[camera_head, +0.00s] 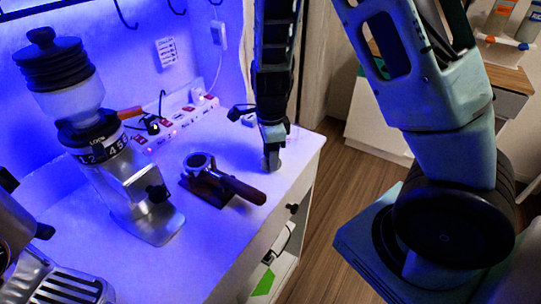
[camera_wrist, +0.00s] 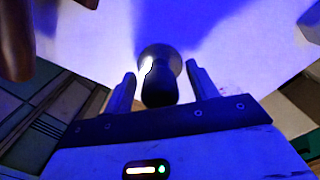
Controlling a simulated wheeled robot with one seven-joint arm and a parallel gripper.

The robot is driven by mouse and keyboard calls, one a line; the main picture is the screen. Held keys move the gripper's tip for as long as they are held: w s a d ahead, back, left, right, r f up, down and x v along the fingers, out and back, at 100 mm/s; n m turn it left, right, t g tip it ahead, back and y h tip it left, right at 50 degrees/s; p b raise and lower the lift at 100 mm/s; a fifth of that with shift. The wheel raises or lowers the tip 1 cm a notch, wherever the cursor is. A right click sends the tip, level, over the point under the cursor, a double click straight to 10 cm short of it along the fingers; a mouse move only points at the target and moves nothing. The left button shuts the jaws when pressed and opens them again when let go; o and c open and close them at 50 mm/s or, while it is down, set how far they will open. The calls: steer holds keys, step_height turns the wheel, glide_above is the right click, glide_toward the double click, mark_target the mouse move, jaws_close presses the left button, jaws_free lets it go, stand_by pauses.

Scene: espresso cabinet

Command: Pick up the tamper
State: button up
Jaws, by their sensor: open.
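The tamper (camera_wrist: 160,88) has a dark handle and a round metal base, and stands on the white cabinet top. In the wrist view it lies between the two open fingers of my gripper (camera_wrist: 160,85), with a gap showing on each side. In the head view my gripper (camera_head: 271,140) points down at the tamper (camera_head: 272,160) near the right edge of the counter. The tamper's handle is mostly hidden there by the gripper.
A portafilter (camera_head: 225,183) rests on a dark stand left of the tamper, its handle toward the front edge. A coffee grinder (camera_head: 120,170) stands further left. A power strip (camera_head: 180,122) lies along the back wall. The counter (camera_head: 225,245) is bare in front.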

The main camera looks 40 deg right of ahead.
jaws_close()
